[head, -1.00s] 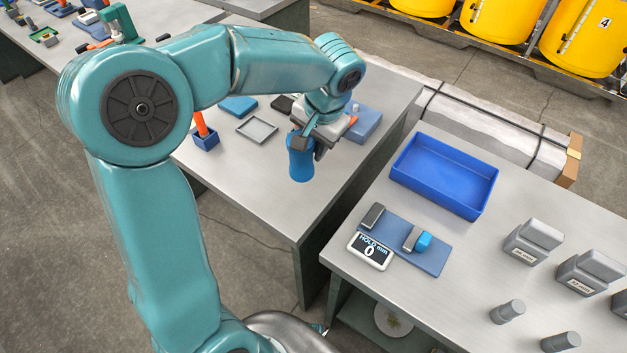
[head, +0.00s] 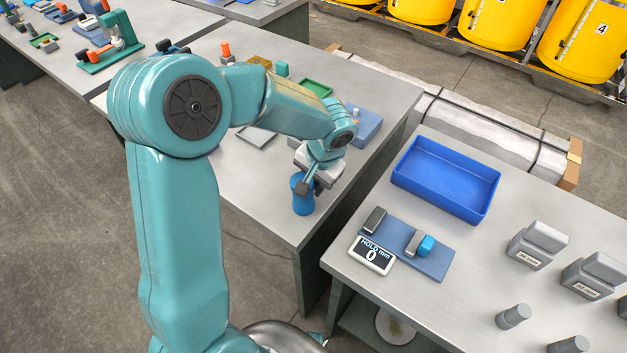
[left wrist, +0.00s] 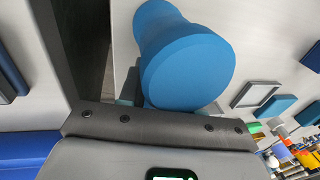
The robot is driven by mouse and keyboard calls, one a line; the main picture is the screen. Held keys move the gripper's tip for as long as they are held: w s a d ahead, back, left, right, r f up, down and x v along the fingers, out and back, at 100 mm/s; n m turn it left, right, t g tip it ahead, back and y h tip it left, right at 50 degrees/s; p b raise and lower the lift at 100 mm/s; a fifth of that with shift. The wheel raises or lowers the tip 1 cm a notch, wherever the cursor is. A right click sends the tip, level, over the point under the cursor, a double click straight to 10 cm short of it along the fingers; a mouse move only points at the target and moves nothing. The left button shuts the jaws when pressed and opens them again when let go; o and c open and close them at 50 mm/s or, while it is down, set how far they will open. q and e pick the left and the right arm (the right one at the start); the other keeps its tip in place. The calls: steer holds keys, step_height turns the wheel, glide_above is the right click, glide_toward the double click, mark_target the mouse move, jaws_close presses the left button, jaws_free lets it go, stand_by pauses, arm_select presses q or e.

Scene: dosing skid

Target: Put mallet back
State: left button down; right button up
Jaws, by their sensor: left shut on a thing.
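My left gripper (head: 306,187) is shut on a blue, narrow-waisted piece (head: 303,202), which I take to be the mallet. It is roughly upright over the near end of the middle grey bench (head: 265,210). I cannot tell whether its lower end touches the bench. In the left wrist view the blue piece (left wrist: 188,68) shows a broad round end just beyond the gripper's edge. The gripper hides the rest, and no separate handle shows. My right gripper is not in view.
A blue box (head: 367,128), a grey tray (head: 256,138) and a green tray (head: 316,88) are on the middle bench. A gap separates the benches.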

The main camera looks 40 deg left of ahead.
arm_select(q)
steer(key=c, duration=0.8)
jaws_free()
steer(key=shift+f, duration=0.1)
steer(key=shift+r, duration=0.2)
steer(key=p+v, duration=0.1)
steer(key=v, duration=1.1)
steer(key=shift+p, duration=0.3)
steer(key=shift+f, duration=0.1)
